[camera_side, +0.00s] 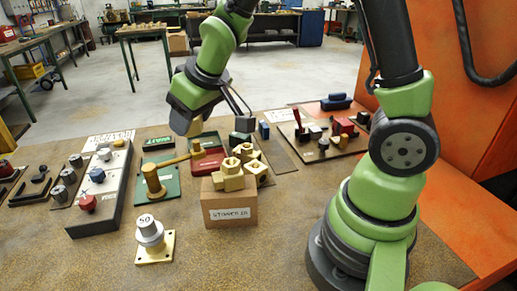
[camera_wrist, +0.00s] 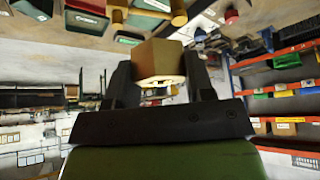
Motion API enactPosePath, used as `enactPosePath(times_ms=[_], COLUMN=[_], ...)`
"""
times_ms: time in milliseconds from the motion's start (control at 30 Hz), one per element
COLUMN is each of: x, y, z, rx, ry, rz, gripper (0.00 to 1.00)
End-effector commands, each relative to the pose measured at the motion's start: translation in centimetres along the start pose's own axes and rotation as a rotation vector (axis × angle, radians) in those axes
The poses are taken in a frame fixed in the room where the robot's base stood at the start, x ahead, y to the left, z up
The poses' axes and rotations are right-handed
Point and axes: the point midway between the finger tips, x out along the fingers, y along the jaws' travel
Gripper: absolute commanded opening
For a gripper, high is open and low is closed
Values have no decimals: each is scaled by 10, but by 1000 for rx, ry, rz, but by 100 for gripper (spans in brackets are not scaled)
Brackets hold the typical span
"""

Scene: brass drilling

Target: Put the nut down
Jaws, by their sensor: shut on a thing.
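In the wrist view, my gripper (camera_wrist: 158,72) is shut on a brass-brown six-sided nut (camera_wrist: 158,60), with a dark finger on each side of it. The nut's pale ring-shaped end shows toward the camera. In the side view my gripper (camera_side: 238,108) is above the far part of the bench, behind the box; the held nut is not clear there. A cardboard box (camera_side: 230,212) with a white label stands at the bench middle. Several brass nuts (camera_side: 229,179) are heaped on and just behind it.
A weight marked 50 (camera_side: 149,230) stands on a brass plate in front. A grey knob panel (camera_side: 100,190) is at left, a tray with a red-handled tool (camera_side: 322,140) at right.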

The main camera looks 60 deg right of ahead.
Motion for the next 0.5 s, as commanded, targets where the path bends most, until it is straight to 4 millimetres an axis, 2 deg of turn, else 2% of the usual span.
enactPosePath(times_ms=[33,167,300,400,500], x=[0,18,44,57,66], y=[27,92,164,208,241], z=[3,10,26,43,61], rx=[64,224,399,500,580], ry=[3,4,6,8,10], rz=[36,125,222,283,333], gripper=[12,12,12,12,12])
